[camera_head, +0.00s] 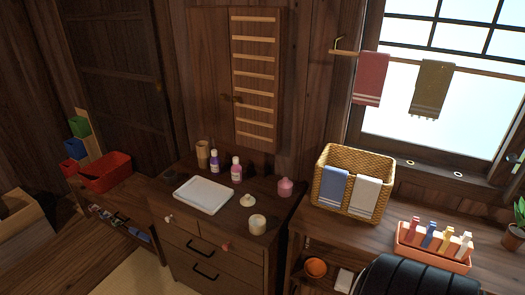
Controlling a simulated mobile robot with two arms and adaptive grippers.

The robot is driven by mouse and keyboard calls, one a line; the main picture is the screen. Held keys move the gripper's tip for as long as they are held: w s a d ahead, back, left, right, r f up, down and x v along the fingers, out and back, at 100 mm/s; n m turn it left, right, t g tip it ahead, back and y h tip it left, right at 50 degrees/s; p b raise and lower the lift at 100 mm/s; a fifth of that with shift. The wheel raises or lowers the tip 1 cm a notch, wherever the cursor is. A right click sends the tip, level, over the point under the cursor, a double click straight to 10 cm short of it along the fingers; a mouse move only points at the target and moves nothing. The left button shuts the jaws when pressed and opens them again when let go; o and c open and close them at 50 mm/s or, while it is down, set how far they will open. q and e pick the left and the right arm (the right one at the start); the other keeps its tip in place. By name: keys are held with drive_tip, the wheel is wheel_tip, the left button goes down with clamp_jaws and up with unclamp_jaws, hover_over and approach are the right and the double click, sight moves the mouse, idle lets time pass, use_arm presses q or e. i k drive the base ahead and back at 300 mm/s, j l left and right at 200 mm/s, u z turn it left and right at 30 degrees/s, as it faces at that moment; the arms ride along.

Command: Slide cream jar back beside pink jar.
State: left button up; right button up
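A cream jar (257,224), short and round, stands near the front right part of the dark wooden cabinet top (220,222). A pink jar (285,187) with a small knob on top stands farther back, near the right edge of the same top. The two jars are apart, with bare wood between them. A small cream-coloured piece (247,200), perhaps a lid, lies behind and left of the cream jar. Neither of my grippers is in view.
A black ribbed object (415,277) fills the bottom right.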

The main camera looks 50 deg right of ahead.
sight(257, 223)
drive_tip(key=z, duration=1.25)
